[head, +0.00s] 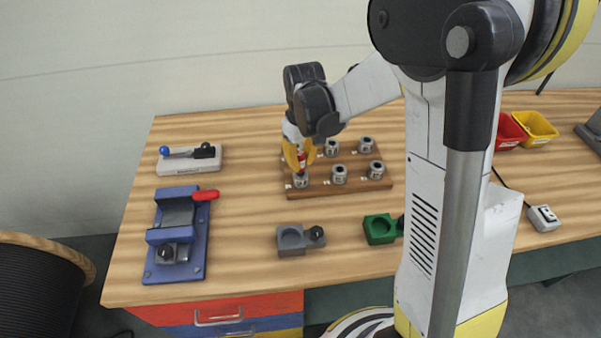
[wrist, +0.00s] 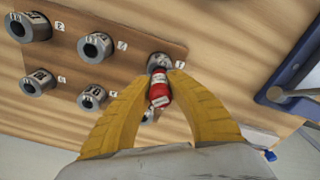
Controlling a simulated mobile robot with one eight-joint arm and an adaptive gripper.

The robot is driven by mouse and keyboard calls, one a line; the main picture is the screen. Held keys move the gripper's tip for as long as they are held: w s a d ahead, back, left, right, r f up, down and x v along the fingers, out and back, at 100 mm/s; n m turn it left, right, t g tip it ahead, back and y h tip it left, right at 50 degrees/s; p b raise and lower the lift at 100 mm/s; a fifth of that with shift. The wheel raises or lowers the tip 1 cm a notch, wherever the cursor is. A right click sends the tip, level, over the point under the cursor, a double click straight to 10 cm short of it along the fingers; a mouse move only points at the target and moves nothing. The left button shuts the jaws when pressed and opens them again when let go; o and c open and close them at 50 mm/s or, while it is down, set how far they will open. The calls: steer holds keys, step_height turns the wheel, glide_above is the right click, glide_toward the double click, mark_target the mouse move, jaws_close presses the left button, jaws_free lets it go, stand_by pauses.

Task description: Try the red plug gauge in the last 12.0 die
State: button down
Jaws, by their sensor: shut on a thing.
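My gripper (head: 299,160) is shut on the red plug gauge (wrist: 159,94), with its yellow fingers on both sides of it in the wrist view. In the head view the red gauge (head: 302,162) points down over the front-left die (head: 300,182) of the wooden board. That die shows in the wrist view (wrist: 157,59), with the gauge's lower end at its bore. I cannot tell whether the end is inside. Other steel dies stand in two rows, such as the front-middle die (head: 339,175) and front-right die (head: 376,170). Their number labels are too small to read.
The wooden board (head: 345,188) lies on the workbench. A blue vise (head: 177,230) and a lever fixture (head: 188,160) stand left. A grey holder (head: 291,241) and green holder (head: 379,229) sit in front. Red (head: 508,133) and yellow (head: 536,128) bins stand right.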

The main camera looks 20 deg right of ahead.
mark_target(301, 153)
steer(key=shift+r, duration=0.15)
steer(key=shift+r+p, duration=1.95)
steer(key=shift+r, duration=0.65)
